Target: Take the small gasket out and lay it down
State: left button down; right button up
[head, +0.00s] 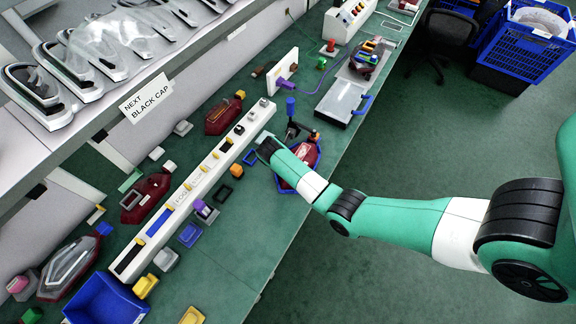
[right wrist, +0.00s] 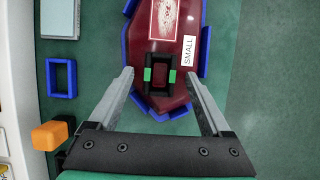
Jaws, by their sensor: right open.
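A dark red lamp (right wrist: 165,48) with a SMALL label lies in a blue-edged holder (right wrist: 204,55) in the right wrist view. The lamp also shows in the head view (head: 308,155), partly hidden by my right arm. A small black rectangular frame with green side pieces, which looks like the small gasket (right wrist: 160,87), sits on the near end of the lamp. My right gripper (right wrist: 159,74) is open, with one finger on each side of the black frame and apart from it. In the head view, my right gripper (head: 266,146) is seen from behind. My left gripper is not in view.
A blue open frame (right wrist: 61,78) and an orange block (right wrist: 50,135) lie left of the holder. A long white rail (head: 190,185) runs along the bench. Other red lamps (head: 146,197) lie beyond it. Green bench top is clear right of the holder (right wrist: 228,60).

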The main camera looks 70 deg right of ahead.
grip_shut()
dwell(0.6)
